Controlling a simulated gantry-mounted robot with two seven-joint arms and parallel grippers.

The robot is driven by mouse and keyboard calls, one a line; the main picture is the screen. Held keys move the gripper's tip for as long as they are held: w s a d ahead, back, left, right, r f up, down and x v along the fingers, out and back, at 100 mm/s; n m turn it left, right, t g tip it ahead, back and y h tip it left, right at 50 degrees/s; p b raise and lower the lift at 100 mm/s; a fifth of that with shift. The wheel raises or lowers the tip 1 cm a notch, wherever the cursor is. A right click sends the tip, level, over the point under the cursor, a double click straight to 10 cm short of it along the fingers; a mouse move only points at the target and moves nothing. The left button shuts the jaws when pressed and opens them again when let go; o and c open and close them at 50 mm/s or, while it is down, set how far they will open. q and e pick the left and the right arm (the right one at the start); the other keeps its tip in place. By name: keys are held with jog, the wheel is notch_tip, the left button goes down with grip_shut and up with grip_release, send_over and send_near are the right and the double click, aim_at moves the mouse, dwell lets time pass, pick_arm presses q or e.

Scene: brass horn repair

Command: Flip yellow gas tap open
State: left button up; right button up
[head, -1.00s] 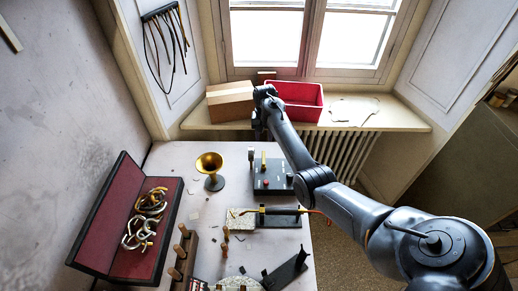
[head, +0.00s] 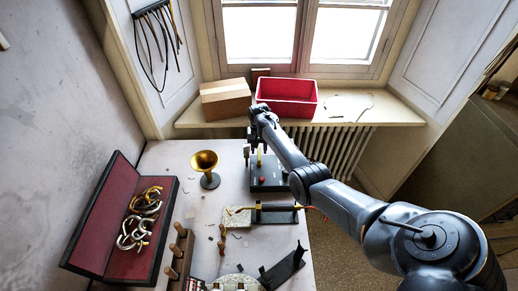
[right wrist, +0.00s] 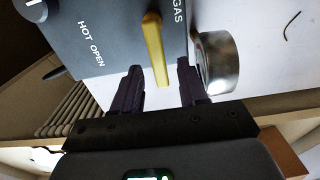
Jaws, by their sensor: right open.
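The yellow gas tap (right wrist: 154,48) is a flat lever on a dark grey control box (right wrist: 105,35) lettered GAS and HOT OPEN. In the head view the tap (head: 259,158) stands on the box (head: 268,184) near the table's back right. My right gripper (right wrist: 158,70) is open, with its two dark fingers apart on either side of the lever's free end in the right wrist view. Gaps show between lever and fingers; how deep the lever sits between them is unclear. In the head view my right arm partly hides the box. My left gripper is out of view.
A round metal container (right wrist: 217,62) stands close beside one finger. A brass bell (head: 205,160) stands left of the box. A red bin (head: 287,97) and a cardboard box (head: 225,99) sit on the windowsill. An open red-lined case (head: 110,225) lies at left.

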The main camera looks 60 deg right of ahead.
jog(key=shift+c, duration=0.4)
grip_shut()
